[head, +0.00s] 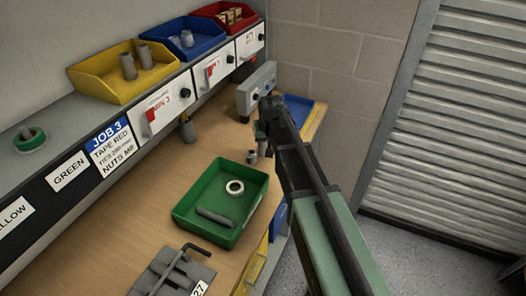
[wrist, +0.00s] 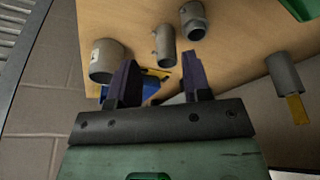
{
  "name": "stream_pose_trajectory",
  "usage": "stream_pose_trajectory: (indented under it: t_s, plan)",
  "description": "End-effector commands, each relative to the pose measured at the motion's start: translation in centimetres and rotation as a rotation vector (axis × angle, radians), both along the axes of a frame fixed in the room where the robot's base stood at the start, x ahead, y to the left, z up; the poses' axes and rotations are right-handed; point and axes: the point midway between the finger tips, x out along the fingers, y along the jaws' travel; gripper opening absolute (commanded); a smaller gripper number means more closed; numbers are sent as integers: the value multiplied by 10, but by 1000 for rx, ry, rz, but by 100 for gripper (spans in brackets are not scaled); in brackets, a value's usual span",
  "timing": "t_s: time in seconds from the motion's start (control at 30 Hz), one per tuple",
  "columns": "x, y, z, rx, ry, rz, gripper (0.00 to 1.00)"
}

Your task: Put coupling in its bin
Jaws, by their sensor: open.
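Several grey cylindrical fittings show in the wrist view: a wide one (wrist: 107,61) at left, a slim one (wrist: 165,46) at top middle, a short one (wrist: 193,21) beside it. I cannot tell for certain which is the coupling. In the head view, a small grey fitting (head: 251,157) stands on the bench just below my gripper (head: 261,130). My gripper is open, its two dark fingers (wrist: 157,75) apart with no fitting between them. On the shelf, a yellow bin (head: 98,90) holds grey cylinders, a blue bin (head: 170,51) holds grey pieces, a red bin (head: 243,23) holds small boxes.
A green tray (head: 184,211) on the bench holds a white ring and a grey cylinder. A grey box with a knob (head: 256,84) stands behind my gripper. A blue tray (head: 300,110) is at the far bench end. A clamp-like fixture (head: 180,273) is in front.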

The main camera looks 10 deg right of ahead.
Motion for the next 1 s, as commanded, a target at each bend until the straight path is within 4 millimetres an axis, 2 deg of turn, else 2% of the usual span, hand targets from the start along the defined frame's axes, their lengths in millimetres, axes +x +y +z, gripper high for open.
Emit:
stream_pose_trajectory:
  t_s: [0.03,0.1,0.27,0.5,0.67,0.73,0.9,1.0]
  plan:
    - [34,0,2,0,-50,-2,45]
    - [46,0,6,0,-110,-5,45]
    - [46,0,-1,1,-123,-7,45]
    - [62,-1,-47,1,-122,-7,45]
    - [64,-1,-47,1,-121,-7,45]
    - [66,0,-53,1,-121,-7,45]
    - [78,0,-88,1,-120,-7,45]
    - [84,0,-98,1,-120,-7,45]
